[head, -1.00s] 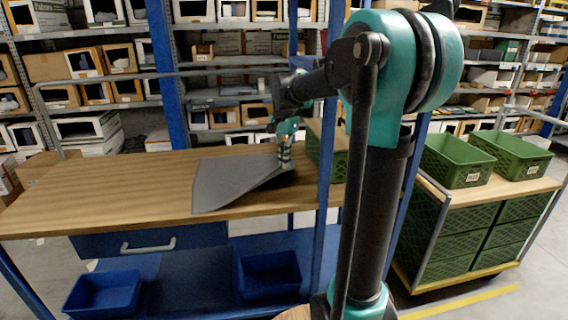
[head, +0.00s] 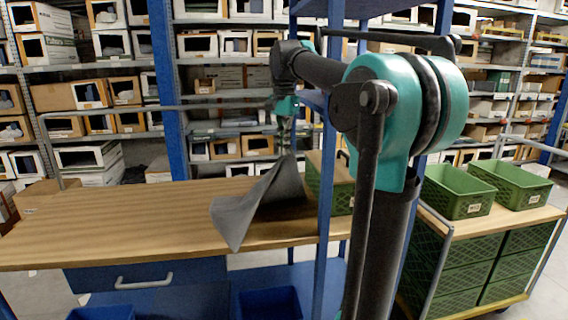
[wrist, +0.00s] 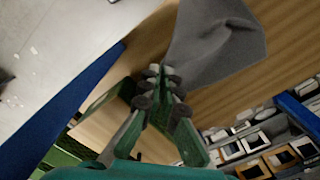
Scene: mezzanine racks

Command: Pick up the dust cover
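The dust cover is a grey cloth (head: 258,203) on the wooden workbench (head: 120,215). Its right part is pulled up into a peak, while its lower left part hangs down to the bench top near the front edge. My gripper (head: 286,143) is right above the peak in the head view. In the wrist view my gripper (wrist: 161,77) has its fingers close together, pinching the narrow end of the dust cover (wrist: 218,45), which spreads out away from the fingertips.
A blue upright post (head: 325,190) stands at the right of the bench. A green crate (head: 342,190) sits behind it, and other green crates (head: 453,192) stand on a cart at right. Shelves of boxes fill the background. The bench's left side is clear.

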